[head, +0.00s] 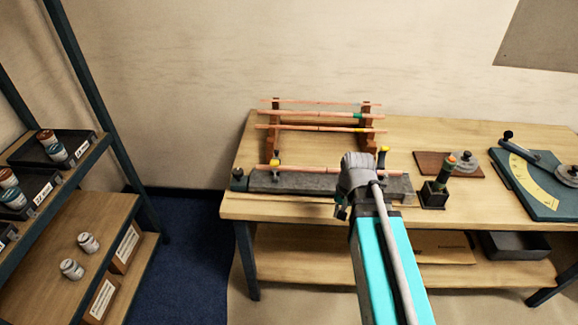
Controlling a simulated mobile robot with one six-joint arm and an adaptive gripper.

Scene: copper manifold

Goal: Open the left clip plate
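A long dark grey block (295,184) lies along the front of the wooden bench, with a copper pipe (315,171) along its top. The left clip with a yellow top (275,161) sits on the pipe near the block's left end; its plate is too small to tell open or shut.
A wooden rack (368,133) holding several copper pipes stands behind the block. A small dark holder (433,196) stands right of my arm, near a brown board (434,163) and a teal bending plate (535,185). Shelves (95,155) stand at left. Bench space left of the rack is clear.

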